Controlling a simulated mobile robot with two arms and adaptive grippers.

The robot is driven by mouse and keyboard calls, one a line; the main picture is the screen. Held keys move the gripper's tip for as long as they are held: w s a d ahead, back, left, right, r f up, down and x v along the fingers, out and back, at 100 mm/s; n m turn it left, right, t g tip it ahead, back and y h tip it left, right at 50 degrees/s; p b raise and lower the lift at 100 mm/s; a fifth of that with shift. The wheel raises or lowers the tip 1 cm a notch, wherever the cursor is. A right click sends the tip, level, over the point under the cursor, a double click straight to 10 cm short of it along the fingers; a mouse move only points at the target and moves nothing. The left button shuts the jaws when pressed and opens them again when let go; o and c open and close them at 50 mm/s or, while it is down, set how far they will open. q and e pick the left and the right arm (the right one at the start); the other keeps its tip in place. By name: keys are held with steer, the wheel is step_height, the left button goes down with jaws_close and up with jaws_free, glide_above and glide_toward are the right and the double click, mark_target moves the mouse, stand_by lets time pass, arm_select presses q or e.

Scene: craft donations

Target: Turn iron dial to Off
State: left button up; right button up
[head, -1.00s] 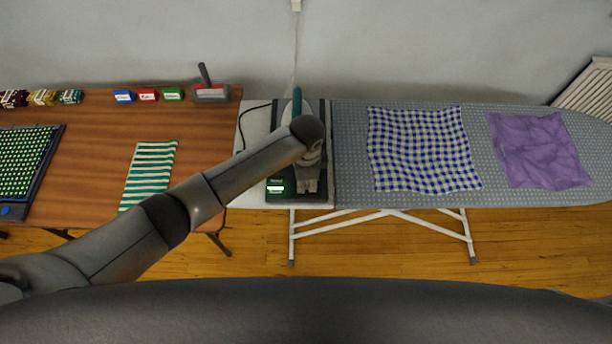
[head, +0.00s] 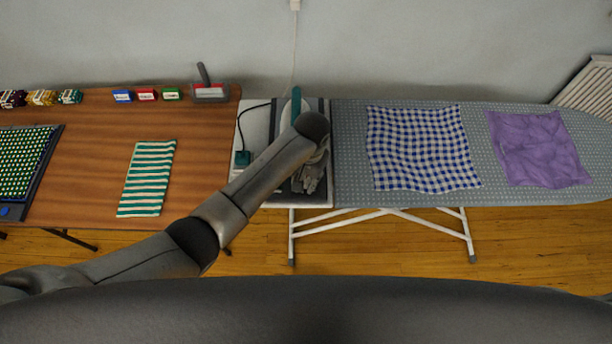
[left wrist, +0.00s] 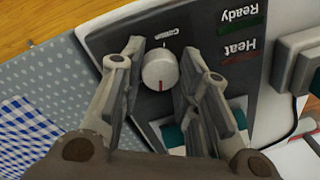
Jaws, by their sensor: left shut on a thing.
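The iron dial (left wrist: 160,70) is a round white knob with a red mark, on a dark panel in the left wrist view. The red mark points toward the bottom of the picture, away from the upside-down word "Cotton" above the knob. My left gripper (left wrist: 161,52) has a finger on each side of the dial and is shut on it. In the head view my left gripper (head: 312,184) is over the front of the iron station, and my arm hides the dial. The iron's teal handle (head: 296,95) stands behind my arm. My right gripper is not in view.
"Ready" (left wrist: 239,16) and "Heat" (left wrist: 238,49) labels sit beside the dial. Right of the station, a checked cloth (head: 420,148) and purple cloth (head: 538,148) lie on the ironing board (head: 347,150). A striped cloth (head: 148,178) lies on the wooden table (head: 95,150).

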mark_target(309, 181)
arm_select(q)
steer(key=shift+n, duration=1.8)
steer(key=o, duration=1)
steer(key=shift+r, duration=0.1)
step_height(309, 181, up, 12)
steer(key=shift+d, duration=0.35)
steer(key=shift+s, duration=0.1)
